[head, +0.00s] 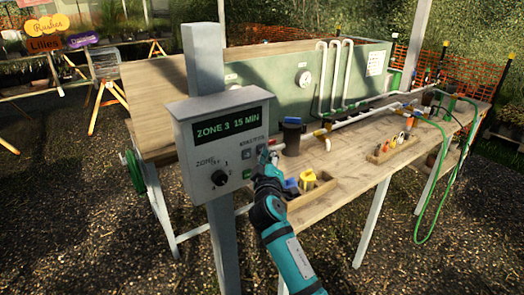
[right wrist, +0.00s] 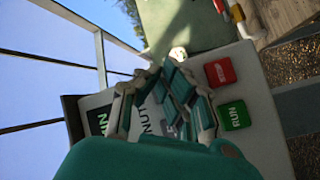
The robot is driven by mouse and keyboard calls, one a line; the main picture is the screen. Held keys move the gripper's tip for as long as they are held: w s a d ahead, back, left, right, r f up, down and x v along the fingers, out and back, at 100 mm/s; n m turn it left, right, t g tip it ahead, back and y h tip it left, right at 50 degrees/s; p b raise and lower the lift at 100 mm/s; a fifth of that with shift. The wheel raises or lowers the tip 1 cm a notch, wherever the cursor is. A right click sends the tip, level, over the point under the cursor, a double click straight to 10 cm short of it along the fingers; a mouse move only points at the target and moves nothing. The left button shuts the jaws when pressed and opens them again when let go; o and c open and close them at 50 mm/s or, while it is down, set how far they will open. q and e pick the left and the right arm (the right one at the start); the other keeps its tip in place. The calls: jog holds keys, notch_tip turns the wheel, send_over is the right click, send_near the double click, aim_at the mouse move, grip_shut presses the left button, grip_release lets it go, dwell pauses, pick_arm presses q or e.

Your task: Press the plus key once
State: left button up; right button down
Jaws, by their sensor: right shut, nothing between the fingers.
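The grey control box (head: 222,140) is fixed to a post, and its display (head: 228,124) reads "ZONE 3 15 MIN". Under the minutes label are two small grey keys; the left one (head: 247,154) shows clear. The right one (head: 261,151), seemingly the plus key, is partly covered by my right gripper (head: 267,160). The gripper is shut and empty, its tip close in front of the panel; I cannot tell whether it touches. My left gripper is not in view.
A green RUN key (right wrist: 234,114) and a red key (right wrist: 220,71) sit just below the minutes keys. A dial (head: 219,178) is at the panel's left. A wooden bench (head: 345,165) with pipes, a dark cup (head: 291,138) and small trays stands behind.

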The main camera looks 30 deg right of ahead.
dwell(0.5)
jog(key=shift+s, duration=0.7)
jog(key=s, duration=0.1)
jog(key=s+p, duration=0.1)
jog(key=s, duration=0.1)
jog(key=s+p, duration=0.1)
jog(key=s, duration=0.1)
jog(key=shift+d, duration=0.25)
dwell(0.5)
